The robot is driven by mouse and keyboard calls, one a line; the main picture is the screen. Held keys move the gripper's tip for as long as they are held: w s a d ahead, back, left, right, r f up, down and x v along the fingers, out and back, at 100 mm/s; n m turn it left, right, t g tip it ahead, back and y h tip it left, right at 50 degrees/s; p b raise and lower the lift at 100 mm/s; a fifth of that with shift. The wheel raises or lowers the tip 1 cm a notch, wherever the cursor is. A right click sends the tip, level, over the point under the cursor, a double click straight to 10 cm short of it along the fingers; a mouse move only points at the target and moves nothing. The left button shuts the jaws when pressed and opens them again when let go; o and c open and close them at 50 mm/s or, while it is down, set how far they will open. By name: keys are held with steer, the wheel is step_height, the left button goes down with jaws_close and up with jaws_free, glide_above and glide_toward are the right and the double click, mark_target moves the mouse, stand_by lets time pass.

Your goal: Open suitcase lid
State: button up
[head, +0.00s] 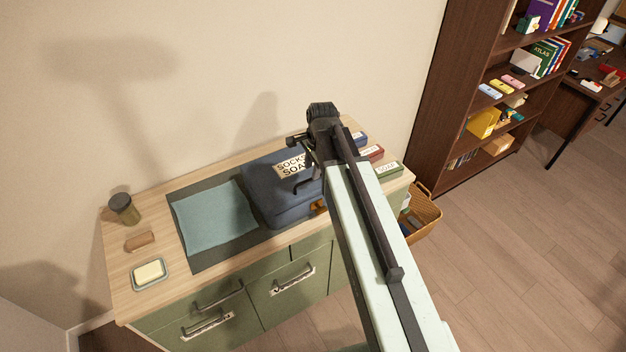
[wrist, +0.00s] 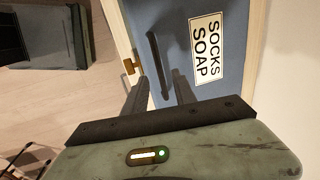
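The blue suitcase (head: 285,210) lies on the dresser top with its lid (wrist: 220,85) down. A white label reading SOCKS SOAP (wrist: 207,50) is on the lid, and it also shows in the head view (head: 292,165). A dark bar handle (wrist: 155,50) stands on the lid, and a brass latch (wrist: 130,66) is at the suitcase's edge. My gripper (wrist: 160,77) is over the lid with its two fingers apart, one on each side of the handle's line. I cannot tell whether the fingertips touch the lid. My arm hides the suitcase's right part in the head view.
A teal folded cloth (head: 213,217) lies on a dark mat (head: 205,262) left of the suitcase. A jar (head: 124,209), a brown block (head: 140,241) and a soap dish (head: 150,273) stand at the left. Small labelled boxes (head: 387,171) are at the right. A wall is behind.

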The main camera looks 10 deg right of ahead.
steer(key=f+b, duration=0.1)
steer(key=f, duration=0.1)
steer(key=f+b, duration=0.1)
steer(key=f, duration=0.1)
steer(key=shift+w+a+f+b, duration=0.1)
steer(key=shift+w+b, duration=0.25)
steer(key=shift+w, duration=0.05)
steer(key=shift+c, duration=0.3)
jaws_close()
steer(key=shift+r, duration=0.2)
stand_by(0.5)
